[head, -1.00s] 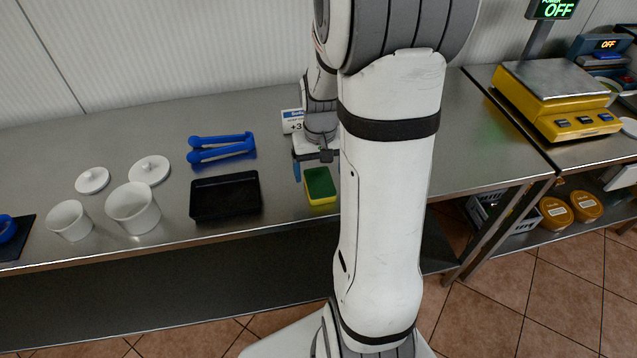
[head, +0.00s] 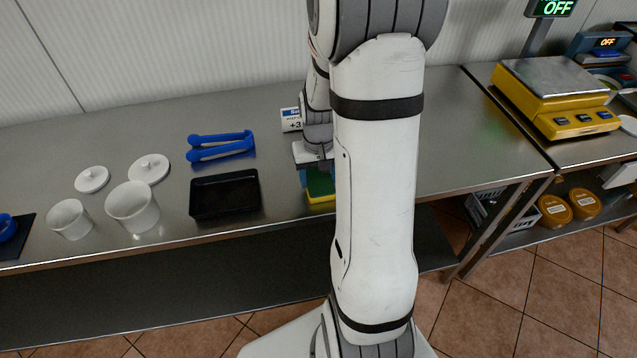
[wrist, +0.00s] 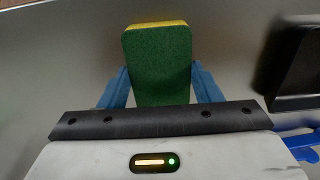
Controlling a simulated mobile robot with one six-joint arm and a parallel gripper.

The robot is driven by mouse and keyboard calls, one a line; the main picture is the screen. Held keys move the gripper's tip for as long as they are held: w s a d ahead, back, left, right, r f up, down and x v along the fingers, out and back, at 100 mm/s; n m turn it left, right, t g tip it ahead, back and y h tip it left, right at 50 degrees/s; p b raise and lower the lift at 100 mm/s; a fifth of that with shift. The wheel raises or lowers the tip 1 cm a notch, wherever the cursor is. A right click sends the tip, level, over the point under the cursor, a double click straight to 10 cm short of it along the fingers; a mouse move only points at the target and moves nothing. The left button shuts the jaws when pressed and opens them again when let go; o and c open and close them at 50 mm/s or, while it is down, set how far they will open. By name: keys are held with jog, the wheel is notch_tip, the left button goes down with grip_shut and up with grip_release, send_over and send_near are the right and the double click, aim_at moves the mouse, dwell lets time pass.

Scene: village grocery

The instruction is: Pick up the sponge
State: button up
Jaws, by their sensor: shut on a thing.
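The sponge (head: 321,186) is yellow with a green scouring side facing up. It is on the steel counter near the front edge, partly hidden behind my arm and gripper in the head view. In the wrist view the sponge (wrist: 158,62) lies between the two blue fingers of my gripper (wrist: 160,88), one at each long side. My gripper is shut on it. I cannot tell from these frames whether the sponge is clear of the counter.
A black tray (head: 225,210) lies left of the sponge, with blue tongs (head: 220,153) behind it. White cups (head: 133,214) and lids stand further left. A sign (head: 291,119) stands behind my gripper. A yellow scale (head: 556,113) is on the right table.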

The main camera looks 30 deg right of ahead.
aim_at(319, 180)
jog(key=shift+c, duration=1.2)
jog(key=shift+r, duration=0.1)
notch_tip(319, 180, up, 10)
